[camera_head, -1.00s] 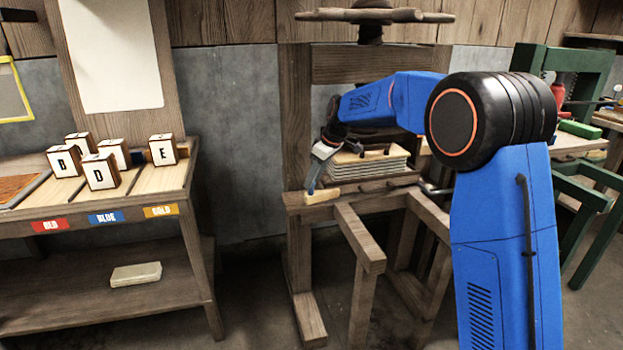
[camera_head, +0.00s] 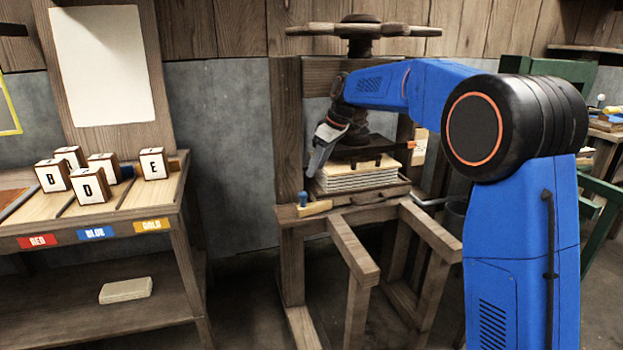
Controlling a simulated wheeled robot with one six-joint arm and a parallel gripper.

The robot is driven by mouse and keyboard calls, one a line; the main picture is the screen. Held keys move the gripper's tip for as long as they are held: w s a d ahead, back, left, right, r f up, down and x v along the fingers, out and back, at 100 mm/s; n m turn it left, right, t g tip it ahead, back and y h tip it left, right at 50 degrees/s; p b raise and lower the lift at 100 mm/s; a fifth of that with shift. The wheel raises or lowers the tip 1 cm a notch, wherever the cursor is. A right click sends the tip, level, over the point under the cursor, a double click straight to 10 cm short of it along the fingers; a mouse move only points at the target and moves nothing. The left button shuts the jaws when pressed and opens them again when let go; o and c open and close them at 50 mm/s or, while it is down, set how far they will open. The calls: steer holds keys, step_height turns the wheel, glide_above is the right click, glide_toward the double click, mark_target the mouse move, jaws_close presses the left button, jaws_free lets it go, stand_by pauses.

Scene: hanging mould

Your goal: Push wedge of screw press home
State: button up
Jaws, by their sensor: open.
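The wooden screw press (camera_head: 288,150) stands at the middle, with a long crossbar handle (camera_head: 363,30) on its screw. A pale wooden wedge (camera_head: 316,209) with a blue knob lies at the left front of the press bed, by the left post. How deep it sits cannot be told. My gripper (camera_head: 313,172) hangs above the wedge, apart from it, beside the left end of the stack of pale sheets (camera_head: 358,176). It is open and empty; the gap between its fingers is hard to see. My arm hides part of the press's right side.
A wooden table (camera_head: 110,232) at left bears several lettered blocks (camera_head: 93,184) and coloured labels. A pale slab lies on its lower shelf. Two wooden rails (camera_head: 352,245) jut forward from the press. A green frame (camera_head: 555,70) stands at right. Floor between table and press is clear.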

steer(key=v, duration=0.6)
steer(key=shift+d+r, duration=0.2)
steer(key=shift+r, duration=0.1)
steer(key=shift+s, duration=0.1)
steer(key=s+d+m+h, duration=0.1)
steer(key=s+d+m, duration=0.1)
steer(key=s+d, duration=0.45)
steer(key=s+d+m+t, duration=0.1)
steer(key=s+d+m, duration=0.15)
steer(key=s, duration=0.65)
steer(key=s+d+m+h, duration=0.1)
steer(key=s+d, duration=0.4)
steer(key=s, duration=0.3)
steer(key=s+d+f+m, duration=0.2)
steer(key=s+f, duration=0.3)
steer(key=s, duration=0.3)
steer(key=s+d+f+m+t+h, duration=0.1)
steer(key=s+d+f, duration=0.3)
steer(key=s, duration=0.5)
steer(key=s+d+f+m, duration=0.3)
steer(key=s+f, duration=0.4)
steer(key=s, duration=0.2)
steer(key=shift+f+m+t+h, duration=0.3)
steer(key=shift+f+m+h, duration=0.05)
steer(key=shift+f+h, duration=0.05)
